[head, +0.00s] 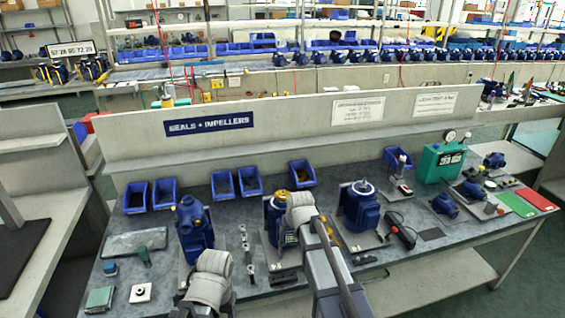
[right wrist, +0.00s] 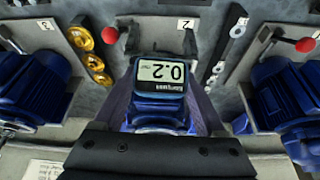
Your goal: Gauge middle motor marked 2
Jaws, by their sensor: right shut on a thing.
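The middle motor (head: 272,213) is blue with a yellow top and stands on a grey plate on the bench. My right wrist covers its right side in the head view. In the right wrist view my right gripper (right wrist: 160,108) is shut on a blue gauge (right wrist: 160,92). The gauge's display looks upside down; as pictured it resembles 0.2. A plate label reading 2 (right wrist: 185,24) shows just beyond the gauge. Whether the gauge touches the motor is hidden. My left arm shows low in the head view, but its gripper's fingers do not show.
Other blue motors stand to the left (head: 193,228) and right (head: 360,206). In the wrist view, motors flank the gauge closely (right wrist: 30,90) (right wrist: 285,100). Blue bins (head: 164,193) line the back wall. A green case (head: 440,163) stands at right. A black-handled tool lies on the bench.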

